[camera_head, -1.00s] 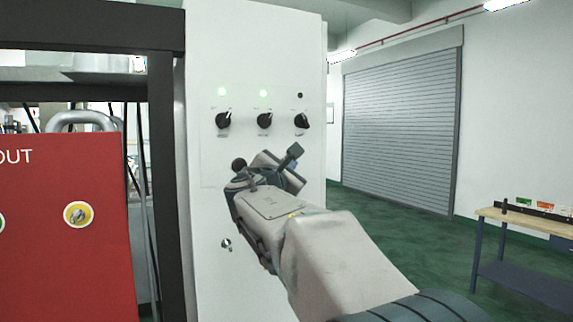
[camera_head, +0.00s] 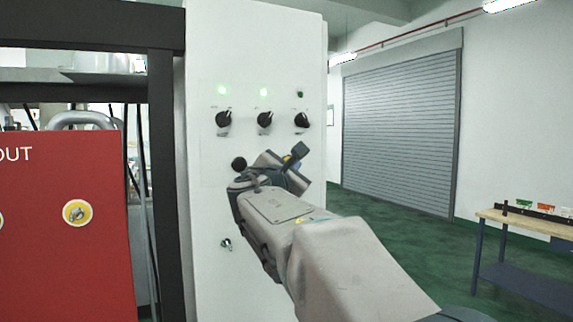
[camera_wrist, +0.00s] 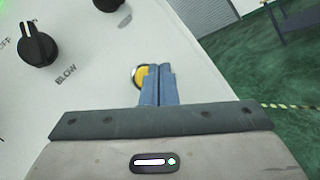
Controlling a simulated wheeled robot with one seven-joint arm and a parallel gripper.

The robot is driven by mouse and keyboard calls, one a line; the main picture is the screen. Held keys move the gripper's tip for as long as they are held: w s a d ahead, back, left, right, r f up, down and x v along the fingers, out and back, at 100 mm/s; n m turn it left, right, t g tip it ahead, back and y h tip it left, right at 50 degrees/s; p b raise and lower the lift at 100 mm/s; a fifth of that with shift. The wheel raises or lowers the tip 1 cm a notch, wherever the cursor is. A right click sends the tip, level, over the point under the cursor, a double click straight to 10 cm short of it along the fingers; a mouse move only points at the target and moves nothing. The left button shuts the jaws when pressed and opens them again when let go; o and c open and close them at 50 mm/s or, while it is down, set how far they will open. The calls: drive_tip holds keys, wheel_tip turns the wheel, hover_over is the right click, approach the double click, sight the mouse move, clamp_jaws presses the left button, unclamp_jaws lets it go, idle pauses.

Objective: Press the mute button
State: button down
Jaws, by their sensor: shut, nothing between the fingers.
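Three black knobs, left (camera_head: 223,119), middle (camera_head: 264,119) and right (camera_head: 301,119), sit under small lamps; two glow green. A black round part (camera_head: 239,163) and a key lock (camera_head: 226,244) are lower. A red box (camera_head: 70,230) stands left, a workbench (camera_head: 530,225) right.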

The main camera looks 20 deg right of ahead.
drive_tip(key=s+b, duration=0.1)
drive_tip(key=s, duration=0.4)
drive_tip(key=shift+b, duration=0.3)
idle(0.4)
drive_tip(key=s+a+f+m+g+y, duration=0.1)
drive_tip(key=s+f+m+g+y, duration=0.3)
drive_tip(key=f, duration=0.7)
drive_tip(key=s+a+f+m+g+y, duration=0.15)
drive_tip(key=s+f+m, duration=0.4)
drive_tip(key=f, duration=0.55)
drive_tip(key=s+a+f+m+g+y, duration=0.2)
drive_tip(key=s+a+f+m+y, duration=0.2)
drive_tip(key=f, duration=0.5)
drive_tip(key=s+a+f+m+g+y, duration=0.3)
drive_tip(key=s+a+f+m, duration=0.3)
drive_tip(key=s+a+f, duration=0.2)
drive_tip(key=shift+s+a+f+y, duration=0.45)
drive_tip(key=shift+s+f, duration=0.5)
drive_tip(key=shift+s, duration=0.2)
drive_tip(key=shift+d+m+g, duration=0.1)
drive_tip(key=shift+m+g, duration=0.15)
